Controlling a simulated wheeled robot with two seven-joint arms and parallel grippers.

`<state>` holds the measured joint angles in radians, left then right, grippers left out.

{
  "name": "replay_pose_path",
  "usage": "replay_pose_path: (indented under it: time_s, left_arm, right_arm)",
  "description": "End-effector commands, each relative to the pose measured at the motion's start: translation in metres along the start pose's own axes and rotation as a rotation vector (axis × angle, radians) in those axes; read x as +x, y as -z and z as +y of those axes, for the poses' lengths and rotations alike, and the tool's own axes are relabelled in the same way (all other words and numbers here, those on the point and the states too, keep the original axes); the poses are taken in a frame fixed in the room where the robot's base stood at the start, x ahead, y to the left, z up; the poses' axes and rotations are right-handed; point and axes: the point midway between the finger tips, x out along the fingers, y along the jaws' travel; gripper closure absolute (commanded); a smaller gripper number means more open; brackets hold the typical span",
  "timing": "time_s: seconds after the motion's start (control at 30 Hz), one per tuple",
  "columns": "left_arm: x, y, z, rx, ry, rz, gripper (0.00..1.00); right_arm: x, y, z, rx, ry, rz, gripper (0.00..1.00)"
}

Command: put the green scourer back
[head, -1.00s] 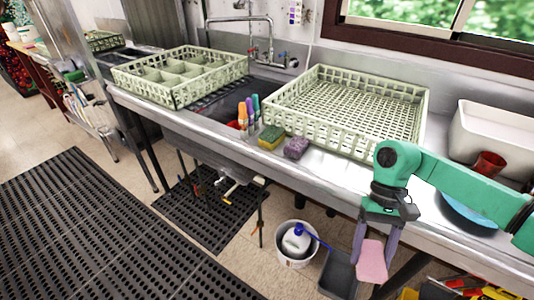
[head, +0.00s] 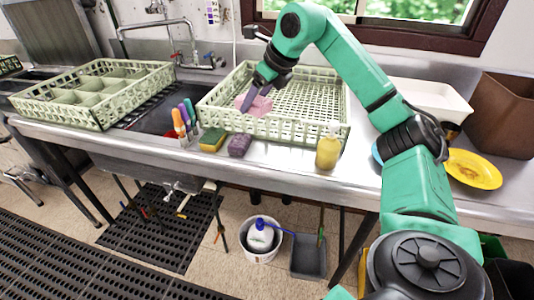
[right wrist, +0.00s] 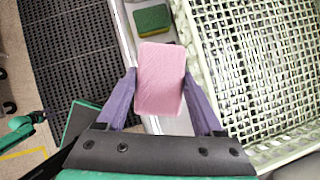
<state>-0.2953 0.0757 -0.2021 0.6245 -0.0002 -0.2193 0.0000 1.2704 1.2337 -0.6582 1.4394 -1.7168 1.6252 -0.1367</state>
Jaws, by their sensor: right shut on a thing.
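My right gripper (head: 250,97) is shut on a pink sponge (head: 258,105), over the front left part of the right dish rack in the head view. In the right wrist view the pink sponge (right wrist: 160,80) sits between the purple fingers. The green scourer (head: 212,140), green on top with a yellow layer below, lies on the steel counter in front of the racks. It also shows in the right wrist view (right wrist: 152,19), beyond the pink sponge. A dark purple sponge (head: 239,145) lies just right of it. My left gripper is not in view.
The right rack (head: 335,105) is empty; the left rack (head: 95,118) has compartments. Upright markers (head: 179,122) stand left of the scourer. A yellow bottle (head: 328,150) stands at the counter's front edge. A yellow plate (head: 472,170) and white tub (head: 425,95) are at right.

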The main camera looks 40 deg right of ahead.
Motion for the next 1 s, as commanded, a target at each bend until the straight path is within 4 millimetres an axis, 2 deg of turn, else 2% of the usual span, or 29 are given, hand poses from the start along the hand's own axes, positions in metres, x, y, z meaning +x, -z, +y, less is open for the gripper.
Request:
replay_pose_path:
  time_s: [0.1, 0.23, 0.33, 0.43, 0.7, 1.0]
  left_arm:
    - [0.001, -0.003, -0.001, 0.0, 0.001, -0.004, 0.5]
    - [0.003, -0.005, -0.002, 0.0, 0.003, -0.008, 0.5]
    - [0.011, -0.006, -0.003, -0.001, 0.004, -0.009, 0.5]
    - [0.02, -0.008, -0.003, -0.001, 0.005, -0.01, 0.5]
    - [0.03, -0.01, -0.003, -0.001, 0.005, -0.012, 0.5]
    - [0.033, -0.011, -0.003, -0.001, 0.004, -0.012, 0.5]
  right_arm:
    - [-0.026, -0.008, -0.026, 0.237, 0.138, -0.001, 0.92]
    - [-0.033, -0.005, -0.04, 0.356, 0.21, 0.008, 0.92]
    - [-0.014, 0.009, -0.041, 0.368, 0.219, 0.015, 0.92]
    - [0.014, 0.027, -0.04, 0.365, 0.218, 0.017, 0.92]
    - [0.068, 0.059, -0.039, 0.362, 0.216, 0.015, 0.92]
    - [0.105, 0.082, -0.038, 0.362, 0.214, 0.014, 0.92]
